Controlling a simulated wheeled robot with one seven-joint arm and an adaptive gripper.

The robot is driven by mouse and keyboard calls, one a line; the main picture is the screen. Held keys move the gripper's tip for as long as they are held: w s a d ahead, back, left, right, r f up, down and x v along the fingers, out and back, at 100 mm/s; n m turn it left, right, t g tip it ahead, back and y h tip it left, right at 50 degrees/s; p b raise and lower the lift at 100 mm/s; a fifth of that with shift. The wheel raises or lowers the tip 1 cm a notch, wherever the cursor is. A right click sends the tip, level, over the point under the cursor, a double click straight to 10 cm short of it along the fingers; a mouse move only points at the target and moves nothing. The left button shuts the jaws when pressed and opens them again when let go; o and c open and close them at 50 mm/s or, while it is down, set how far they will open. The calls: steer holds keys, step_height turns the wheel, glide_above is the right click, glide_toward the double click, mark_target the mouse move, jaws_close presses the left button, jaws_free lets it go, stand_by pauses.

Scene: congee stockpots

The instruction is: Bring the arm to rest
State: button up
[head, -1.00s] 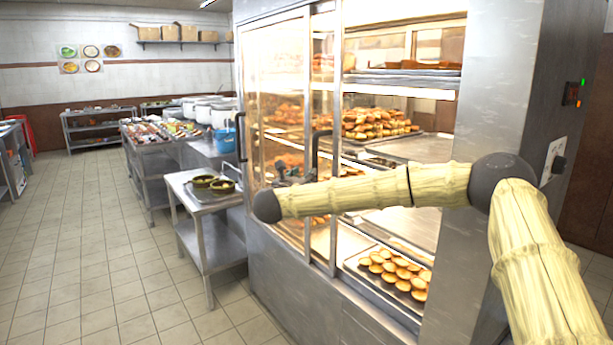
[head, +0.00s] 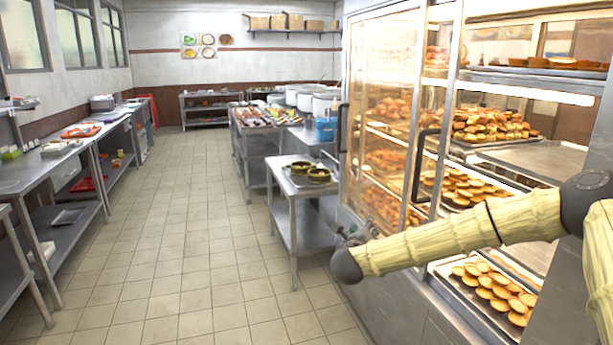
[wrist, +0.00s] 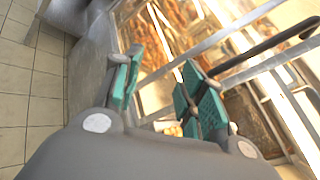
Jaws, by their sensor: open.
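My arm, in a yellow bamboo-like cover, reaches in from the right edge of the head view. My gripper (wrist: 165,95) shows in the wrist view with its teal-padded fingers spread apart and nothing between them. In the head view only a small part of the gripper shows behind the dark joint at the arm's end. It is in front of the glass display cabinet (head: 385,120), whose panes and shelves also show beyond the fingers in the wrist view. I cannot tell how far the fingertips are from the glass.
Steel counters (head: 50,175) line the left wall. The tiled floor (head: 180,230) between is clear.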

steer(key=s+a+f+n+g+y, duration=0.1)
steer(key=s+a+f+n+y, duration=0.1)
steer(key=s+a+f+n, duration=0.3)
steer(key=s+a+f+n+y, duration=0.1)
steer(key=s+f+n+y, duration=0.15)
steer(key=f, duration=0.55)
steer(key=s+a+f+n+g+y+p, duration=0.25)
steer(key=s+f+n+g, duration=0.35)
steer(key=s+f+n, duration=1)
steer(key=s+d+f+n+g+p, duration=0.1)
steer(key=s+d+f+n+g, duration=0.1)
steer(key=s, duration=1.1)
steer(key=s+d+f+n+g, duration=0.3)
steer(key=s+d, duration=0.3)
steer(key=s, duration=0.7)
steer(key=s+d+f+n+g+h+p, duration=0.1)
steer(key=s+d+f+n+g, duration=0.2)
steer(key=s, duration=1)
steer(key=shift+d+f+n+g+p, duration=0.3)
steer(key=shift+d+n+g, duration=0.15)
steer(key=shift+d, duration=0.65)
steer(key=shift+w, duration=0.1)
steer(key=shift+c, duration=0.6)
steer(key=shift+d, duration=0.1)
